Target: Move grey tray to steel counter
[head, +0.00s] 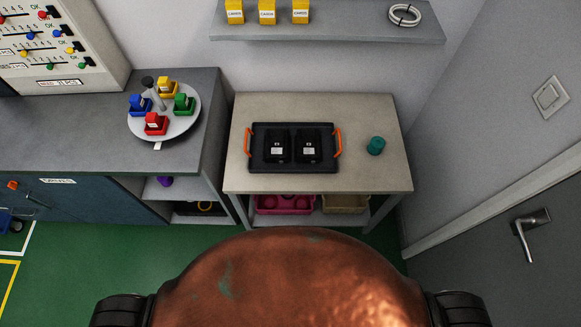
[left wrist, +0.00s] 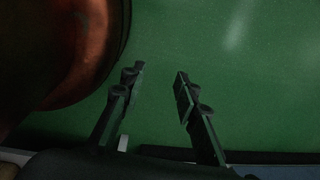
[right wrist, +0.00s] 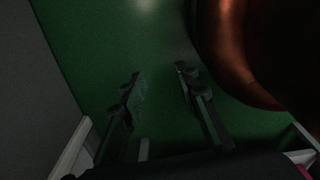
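A dark grey tray (head: 262,163) with orange handles at its left and right ends lies on a beige-topped table (head: 380,176) in the head view. It holds two black devices (head: 309,146) with white labels. A grey counter (head: 68,116) stands to the left of this table; I cannot tell whether it is the steel counter. My left gripper (left wrist: 158,72) is open and empty above the green floor. My right gripper (right wrist: 158,72) is also open and empty above the floor. Neither gripper shows in the head view.
A teal cylinder (head: 376,146) stands right of the tray. A round turntable (head: 185,121) with coloured bins sits on the grey counter. A shelf (head: 330,30) with yellow boxes hangs above. Pink (head: 285,204) and tan bins sit under the table. A door (head: 510,225) is at right.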

